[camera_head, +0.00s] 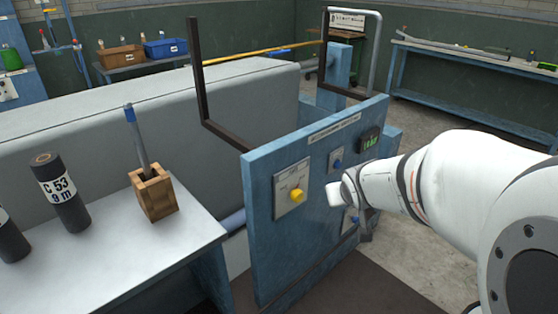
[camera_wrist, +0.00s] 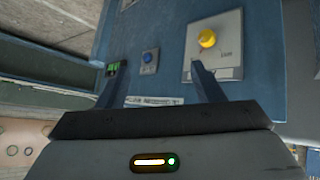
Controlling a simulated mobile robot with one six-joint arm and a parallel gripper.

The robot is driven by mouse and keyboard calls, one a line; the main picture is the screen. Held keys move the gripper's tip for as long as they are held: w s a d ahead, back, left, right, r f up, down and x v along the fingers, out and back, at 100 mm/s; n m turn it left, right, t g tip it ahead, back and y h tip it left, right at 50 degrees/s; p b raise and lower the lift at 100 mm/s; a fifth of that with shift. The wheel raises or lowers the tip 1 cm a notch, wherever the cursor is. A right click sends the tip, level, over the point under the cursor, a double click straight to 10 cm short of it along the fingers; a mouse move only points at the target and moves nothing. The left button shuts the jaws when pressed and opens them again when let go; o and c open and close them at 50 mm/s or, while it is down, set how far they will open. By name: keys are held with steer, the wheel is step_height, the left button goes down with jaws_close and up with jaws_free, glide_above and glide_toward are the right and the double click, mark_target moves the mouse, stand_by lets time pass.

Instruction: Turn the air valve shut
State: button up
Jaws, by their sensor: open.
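A blue panel (camera_head: 268,218) carries a yellow knob (camera_head: 297,195) on a pale plate, a small blue button (camera_head: 337,164) and a green-lit display (camera_head: 370,141). A further plate with a blue part (camera_head: 352,218) sits lower, partly hidden behind my arm's end. I cannot read which control is labelled as the air valve. The upside-down wrist view shows the yellow knob (camera_wrist: 207,38), the blue button (camera_wrist: 147,57) and the display (camera_wrist: 113,68). My gripper (camera_wrist: 160,82) is open and empty, facing the panel. One finger overlaps the knob's plate in the picture; contact cannot be told.
A dark bracket frame (camera_head: 202,75) rises behind the panel beside a long grey block (camera_head: 80,125). A table (camera_head: 110,255) at left holds dark cylinders (camera_head: 62,195) and a wooden holder (camera_head: 153,193). Grey floor (camera_head: 425,130) is open at right, before a blue bench (camera_head: 470,115).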

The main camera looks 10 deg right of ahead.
steer(key=w+f+n+t+y+b, duration=0.35)
steer(key=w+f+b, duration=0.35)
steer(key=w, duration=0.4)
steer(key=n+t+y+b, duration=0.2)
steer(key=n+y+b, duration=0.1)
steer(key=y+b, duration=0.5)
glide_toward(300, 197)
steer(key=w+p, duration=0.1)
steer(key=w, duration=0.1)
steer(key=shift+y, duration=0.45)
steer(key=x, duration=0.7)
steer(key=shift+a+f+b, duration=0.15)
steer(key=shift+a+b, duration=0.25)
steer(key=shift+a, duration=0.15)
steer(key=shift+c, duration=0.5)
steer(key=c, duration=0.9)
